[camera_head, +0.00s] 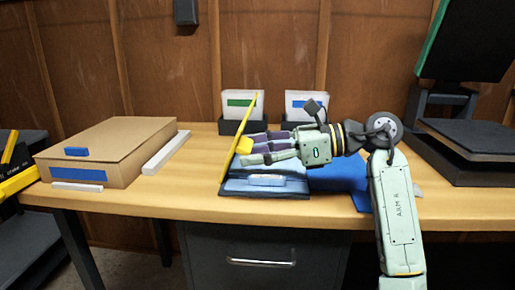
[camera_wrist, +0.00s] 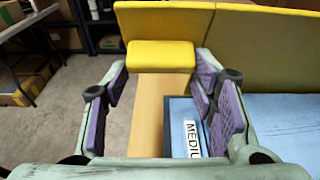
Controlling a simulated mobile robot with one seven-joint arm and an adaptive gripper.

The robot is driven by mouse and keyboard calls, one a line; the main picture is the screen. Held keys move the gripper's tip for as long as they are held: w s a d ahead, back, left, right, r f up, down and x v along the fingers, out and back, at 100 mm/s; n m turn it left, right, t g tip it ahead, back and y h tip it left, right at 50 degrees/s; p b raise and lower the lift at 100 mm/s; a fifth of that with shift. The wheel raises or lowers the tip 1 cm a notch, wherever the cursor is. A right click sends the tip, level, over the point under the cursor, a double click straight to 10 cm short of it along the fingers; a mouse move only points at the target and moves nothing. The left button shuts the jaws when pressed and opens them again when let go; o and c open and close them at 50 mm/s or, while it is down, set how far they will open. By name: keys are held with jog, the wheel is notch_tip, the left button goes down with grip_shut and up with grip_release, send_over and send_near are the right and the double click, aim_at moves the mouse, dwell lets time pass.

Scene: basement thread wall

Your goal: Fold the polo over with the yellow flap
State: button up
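The yellow flap (camera_head: 233,151) stands raised at the left side of the dark folding board (camera_head: 228,192), tilted to the right. It also fills the top of the wrist view (camera_wrist: 255,38). A thick yellow block (camera_wrist: 160,58), the flap's handle, sticks out toward my gripper. My gripper (camera_head: 248,147) reaches in from the right, its fingers on both sides of this block and seemingly touching it. The light-blue polo (camera_head: 283,188) lies on the board under my gripper, with a "MEDIUM" label (camera_wrist: 192,138) in the wrist view. My fingers hide part of the polo.
A cardboard box (camera_head: 110,150) with blue labels and a white strip (camera_head: 166,152) lie to the left. Two bins with white cards, one green-marked (camera_head: 240,102) and one blue-marked (camera_head: 305,102), stand behind. A blue piece (camera_head: 340,176) lies right of the board. A dark machine (camera_head: 465,145) stands at right.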

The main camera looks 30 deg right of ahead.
jog(key=shift+o, duration=0.6)
jog(key=shift+w+a+f, duration=0.1)
jog(key=shift+w+f, duration=0.05)
jog(key=shift+o, duration=1.4)
jog(key=shift+r, duration=0.2)
jog(key=v, duration=1.2)
jog(key=shift+f, duration=0.1)
